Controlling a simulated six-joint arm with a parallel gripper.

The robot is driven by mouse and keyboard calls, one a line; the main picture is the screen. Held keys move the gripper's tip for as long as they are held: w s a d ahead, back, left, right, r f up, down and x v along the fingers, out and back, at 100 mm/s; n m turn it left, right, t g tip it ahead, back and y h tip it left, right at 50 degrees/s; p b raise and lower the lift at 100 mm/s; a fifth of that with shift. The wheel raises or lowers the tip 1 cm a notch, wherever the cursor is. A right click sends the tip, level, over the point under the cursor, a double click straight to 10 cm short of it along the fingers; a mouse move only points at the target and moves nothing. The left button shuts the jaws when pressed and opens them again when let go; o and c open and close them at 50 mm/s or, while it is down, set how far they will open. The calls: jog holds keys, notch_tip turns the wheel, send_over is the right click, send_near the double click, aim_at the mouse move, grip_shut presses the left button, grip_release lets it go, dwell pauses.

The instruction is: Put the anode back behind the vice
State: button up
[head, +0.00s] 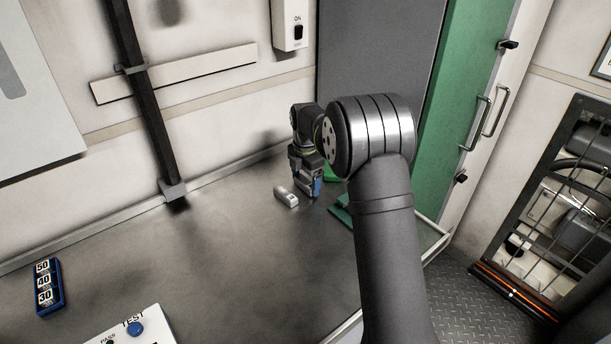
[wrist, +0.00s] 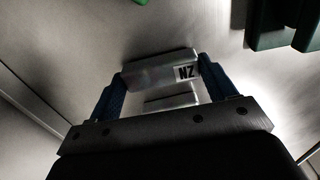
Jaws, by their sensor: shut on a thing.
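The anode is a silver block with dark lettering. In the head view the anode (head: 286,196) is at the bench top, low beside my gripper (head: 306,188). In the wrist view the anode (wrist: 152,72) sits between the two blue fingers of my gripper (wrist: 163,76), which is shut on it. I cannot tell whether the anode touches the bench. The green vice (head: 343,213) is just right of my gripper, partly hidden by my arm. Dark green parts of the vice (wrist: 268,28) also show at the upper right of the wrist view.
A small green thing (head: 331,173) shows behind my gripper, partly hidden. A dark post (head: 150,105) stands at the bench's back edge. A blue block with numbers (head: 48,286) and a white test panel (head: 130,330) are at the front left. The middle of the bench (head: 210,250) is clear.

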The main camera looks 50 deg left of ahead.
jog(key=o, duration=1.3)
jog(key=shift+r, duration=3.45)
jog(key=shift+f, duration=3.4)
